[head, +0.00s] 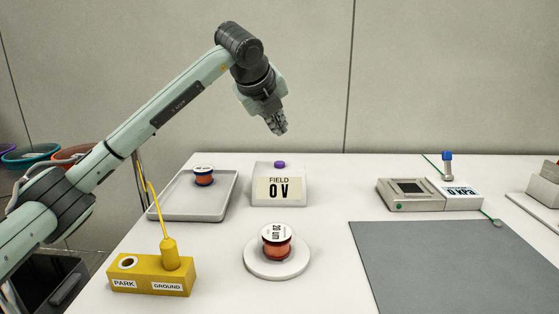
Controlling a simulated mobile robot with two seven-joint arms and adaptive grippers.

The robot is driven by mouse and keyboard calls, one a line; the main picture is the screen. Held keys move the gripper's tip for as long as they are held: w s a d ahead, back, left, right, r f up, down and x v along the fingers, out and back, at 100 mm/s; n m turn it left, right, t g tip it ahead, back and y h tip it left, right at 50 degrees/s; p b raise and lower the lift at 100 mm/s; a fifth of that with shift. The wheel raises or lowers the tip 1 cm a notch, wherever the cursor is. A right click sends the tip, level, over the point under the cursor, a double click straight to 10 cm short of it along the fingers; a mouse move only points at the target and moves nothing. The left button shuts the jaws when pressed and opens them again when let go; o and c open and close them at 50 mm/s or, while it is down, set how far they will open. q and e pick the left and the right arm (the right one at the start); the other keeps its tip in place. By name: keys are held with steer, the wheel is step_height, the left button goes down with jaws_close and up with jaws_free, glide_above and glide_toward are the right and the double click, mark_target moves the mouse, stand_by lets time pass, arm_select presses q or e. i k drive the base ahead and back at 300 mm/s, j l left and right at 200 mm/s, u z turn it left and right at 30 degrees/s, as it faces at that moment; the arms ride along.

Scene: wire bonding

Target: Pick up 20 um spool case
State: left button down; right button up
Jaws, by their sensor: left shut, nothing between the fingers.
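My left gripper (281,130) is shut and empty, pointing down high above the back of the table, behind and well above the case. A second similar spool (204,176) stands in a grey tray (165,212) at the back left; its label is too small to read. My right gripper is not in view.
A yellow PARK/GROUND block (146,280) with a plug and cord stands at the front left. A FIELD 0 V box (281,188) with a purple knob stands behind the case. A grey device (409,202) is at the back right. A grey mat (450,262) covers the front right.

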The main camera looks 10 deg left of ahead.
mark_target(277, 241)
steer(key=k+j, duration=0.15)
steer(key=k, duration=0.6)
steer(key=k+j, duration=0.1)
steer(key=k, duration=0.65)
